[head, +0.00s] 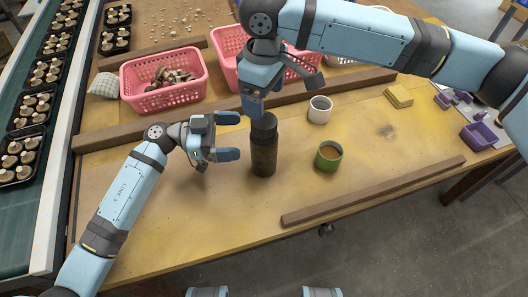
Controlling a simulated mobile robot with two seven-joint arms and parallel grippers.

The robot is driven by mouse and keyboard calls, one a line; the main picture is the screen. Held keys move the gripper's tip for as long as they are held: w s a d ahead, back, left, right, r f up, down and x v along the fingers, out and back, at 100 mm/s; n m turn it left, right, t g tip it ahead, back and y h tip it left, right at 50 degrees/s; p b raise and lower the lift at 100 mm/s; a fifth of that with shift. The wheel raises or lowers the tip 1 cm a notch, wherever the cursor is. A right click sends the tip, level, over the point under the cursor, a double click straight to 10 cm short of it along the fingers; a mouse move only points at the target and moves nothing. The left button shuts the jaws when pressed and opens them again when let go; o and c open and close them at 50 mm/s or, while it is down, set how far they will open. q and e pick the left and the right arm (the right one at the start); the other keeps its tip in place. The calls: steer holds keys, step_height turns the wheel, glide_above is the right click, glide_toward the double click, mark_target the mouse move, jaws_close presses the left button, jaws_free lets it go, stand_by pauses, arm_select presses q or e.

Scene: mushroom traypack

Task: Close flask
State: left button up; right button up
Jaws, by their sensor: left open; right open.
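A dark flask (263,154) stands upright on the yellow-brown table, near the middle of the head view. Its top (263,121) is dark too, and I cannot tell whether that is a separate lid or how it sits. My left gripper (231,137) is open to the left of the flask, its two blue fingers pointing toward the body, with a small gap in the picture. My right gripper (252,106) comes down from above, close to the flask's top, and is open. Its fingertips overlap in this view, so contact with the top is unclear.
A green cup (328,156) and a white cup (320,109) stand right of the flask. Pink baskets (165,98) are behind. Wooden strips (375,190) cross the table. Yellow sponges (398,96) and purple containers (478,137) lie at right.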

mark_target(263, 140)
arm_select(q)
steer(key=d, duration=0.2)
steer(key=d+f, duration=0.1)
steer(key=d, duration=0.2)
steer(key=d+f, duration=0.1)
steer(key=d, duration=0.1)
steer(key=shift+w+d+f, duration=0.2)
steer(key=shift+d, duration=0.05)
steer(key=c, duration=1.8)
arm_select(e)
steer(key=n, duration=0.9)
steer(key=shift+n, duration=0.4)
steer(key=n, duration=0.3)
steer(key=shift+n, duration=0.4)
